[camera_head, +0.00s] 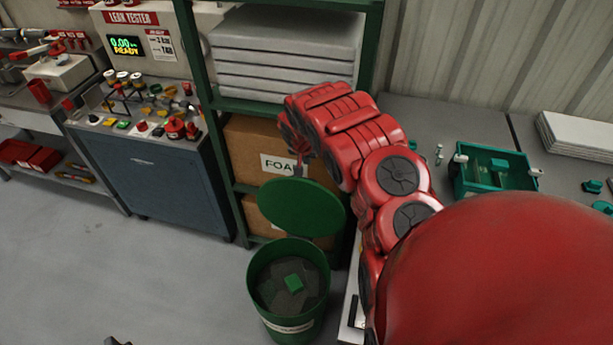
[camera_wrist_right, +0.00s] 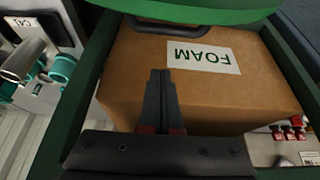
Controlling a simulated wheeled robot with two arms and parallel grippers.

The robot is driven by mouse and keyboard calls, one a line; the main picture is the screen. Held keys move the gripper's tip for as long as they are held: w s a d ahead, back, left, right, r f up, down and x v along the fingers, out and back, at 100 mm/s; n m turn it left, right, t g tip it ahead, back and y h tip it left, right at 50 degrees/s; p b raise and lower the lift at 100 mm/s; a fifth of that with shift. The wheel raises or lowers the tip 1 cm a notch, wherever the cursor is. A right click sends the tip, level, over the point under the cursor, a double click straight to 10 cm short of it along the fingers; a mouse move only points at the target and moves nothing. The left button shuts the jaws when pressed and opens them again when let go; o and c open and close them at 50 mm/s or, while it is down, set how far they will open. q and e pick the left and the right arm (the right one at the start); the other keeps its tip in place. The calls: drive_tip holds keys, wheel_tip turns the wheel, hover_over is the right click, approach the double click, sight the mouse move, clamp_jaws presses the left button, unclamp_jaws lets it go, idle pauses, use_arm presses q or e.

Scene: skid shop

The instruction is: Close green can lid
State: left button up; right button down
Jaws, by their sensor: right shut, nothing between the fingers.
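The green can (camera_head: 322,302) stands on the floor with its mouth open, and a green block (camera_head: 294,284) lies on dark material inside. Its round green lid (camera_head: 300,208) is raised, tilted up above the back of the rim. My right gripper (camera_head: 299,168) is just above and behind the lid's upper edge, partly hidden by my red arm. In the right wrist view the gripper's fingers (camera_wrist_right: 160,75) are together and empty, in front of the foam box (camera_wrist_right: 120,70). The green lid (camera_wrist_right: 205,12) crosses the top of that view.
A green shelf rack (camera_head: 205,80) with the FOAM box (camera_head: 245,150) stands close behind the lid. A table (camera_head: 455,120) with a green tray (camera_head: 493,178) is to the right. The leak test bench (camera_head: 160,175) is at left. The floor left of the can is clear.

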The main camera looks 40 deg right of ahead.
drive_tip(key=f+p, duration=0.2)
drive_tip(key=f, duration=0.1)
drive_tip(key=s+f+p, duration=0.1)
drive_tip(key=f, duration=0.1)
drive_tip(key=shift+s+a, duration=0.1)
drive_tip(key=shift+a, duration=0.3)
idle(0.8)
idle(0.3)
